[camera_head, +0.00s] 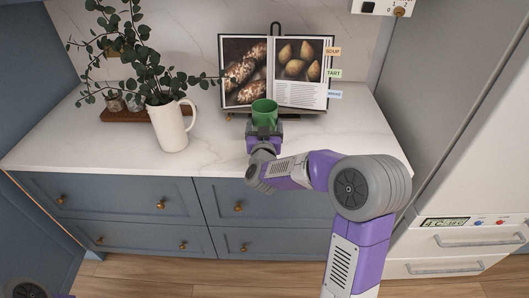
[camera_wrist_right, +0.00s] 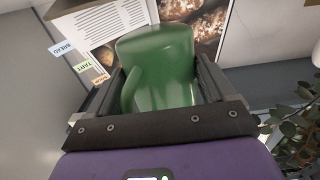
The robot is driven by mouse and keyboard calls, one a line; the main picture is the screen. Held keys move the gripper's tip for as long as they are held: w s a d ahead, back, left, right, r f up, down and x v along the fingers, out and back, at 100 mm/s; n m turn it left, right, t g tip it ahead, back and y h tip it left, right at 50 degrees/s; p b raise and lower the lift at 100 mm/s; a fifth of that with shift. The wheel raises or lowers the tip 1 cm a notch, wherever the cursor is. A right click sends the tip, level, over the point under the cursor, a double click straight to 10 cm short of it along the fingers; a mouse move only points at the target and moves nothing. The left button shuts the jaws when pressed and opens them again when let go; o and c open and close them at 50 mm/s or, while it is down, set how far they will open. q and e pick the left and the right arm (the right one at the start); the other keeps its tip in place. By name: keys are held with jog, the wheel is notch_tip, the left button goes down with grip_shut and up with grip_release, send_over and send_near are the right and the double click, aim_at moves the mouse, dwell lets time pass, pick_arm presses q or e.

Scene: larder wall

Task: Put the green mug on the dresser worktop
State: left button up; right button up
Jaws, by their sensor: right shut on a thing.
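The green mug (camera_head: 264,111) is in front of the open cookbook, over the white marble worktop (camera_head: 215,153) of the dresser. My right gripper (camera_head: 264,128) is shut on the mug. In the right wrist view the green mug (camera_wrist_right: 160,65) sits between the two fingers of the right gripper (camera_wrist_right: 160,88), with its handle toward the left finger. I cannot tell whether the mug's base touches the worktop, because the gripper hides it. Part of my left arm shows at the bottom left corner of the head view; its gripper is not visible.
An open cookbook (camera_head: 300,75) on a stand is close behind the mug. A white pitcher (camera_head: 170,128) with leafy stems and a wooden tray (camera_head: 125,116) with small jars stand to the left. A white fridge (camera_head: 470,180) stands at the right. The worktop's front left and right areas are clear.

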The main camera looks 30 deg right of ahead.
notch_tip(320, 180, down, 8)
jog(key=b, duration=0.2)
jog(key=shift+f+b, duration=0.2)
jog(key=shift+b, duration=0.15)
jog(key=shift+f, duration=0.1)
jog(key=o, duration=1.1)
jog(key=shift+f, duration=0.1)
jog(key=shift+o, duration=0.2)
